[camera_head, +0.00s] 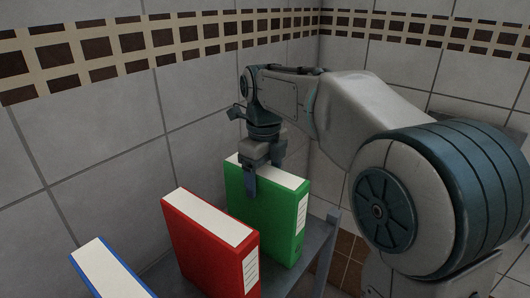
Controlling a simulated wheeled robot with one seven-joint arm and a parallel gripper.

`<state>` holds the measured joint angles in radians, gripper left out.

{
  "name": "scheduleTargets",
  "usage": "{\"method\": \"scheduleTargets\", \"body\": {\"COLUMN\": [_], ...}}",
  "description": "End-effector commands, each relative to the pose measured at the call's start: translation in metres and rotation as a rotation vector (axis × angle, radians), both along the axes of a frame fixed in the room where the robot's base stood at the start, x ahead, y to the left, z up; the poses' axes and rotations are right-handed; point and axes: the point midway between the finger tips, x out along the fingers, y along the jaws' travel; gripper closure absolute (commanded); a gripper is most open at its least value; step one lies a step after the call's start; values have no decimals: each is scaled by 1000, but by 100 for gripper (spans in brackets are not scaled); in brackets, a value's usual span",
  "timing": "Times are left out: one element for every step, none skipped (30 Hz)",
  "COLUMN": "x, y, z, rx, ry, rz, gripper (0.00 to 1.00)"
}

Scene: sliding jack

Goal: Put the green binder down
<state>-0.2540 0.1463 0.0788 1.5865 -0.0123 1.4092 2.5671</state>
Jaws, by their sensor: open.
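The green binder (275,212) stands upright on the grey shelf (319,243), near its far end by the tiled wall. Its white page block shows on top and a white label on its spine. My gripper (262,178) is above and around the top edge of the green binder, pointing down. One finger lies against the near green side; the other finger is hidden behind the binder. The jaws are open. Whether the fingers touch the binder cannot be told.
A red binder (209,243) stands upright nearer the camera, left of the green one, with a small gap between them. A blue binder (108,270) stands at the bottom left. The tiled wall (100,155) runs close behind the shelf.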

Motion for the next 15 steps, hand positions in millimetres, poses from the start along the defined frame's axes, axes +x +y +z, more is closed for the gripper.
{"method": "scheduleTargets", "body": {"x": [1,1,1,1,1,1,1,1,0,1,1,1,1,1,1], "y": [0,1,1,0,0,1,0,0,0,0,0,0,0,0,0], "z": [11,18,27,34,40,48,53,59,65,70,73,78,81,84,87], "rx": [2,2,2,1,1,2,1,2,1,1,0,1,0,1,0], "ry": [-5,-5,-5,-5,-5,-4,-3,-4,-2,-3,-1,-2,-1,-1,-1], "rz": [0,0,0,0,0,0,0,0,0,0,0,0,0,0,0], "gripper": [27,27,27,27,27,27,27,27,27,27,27,27,27,27,27]}}
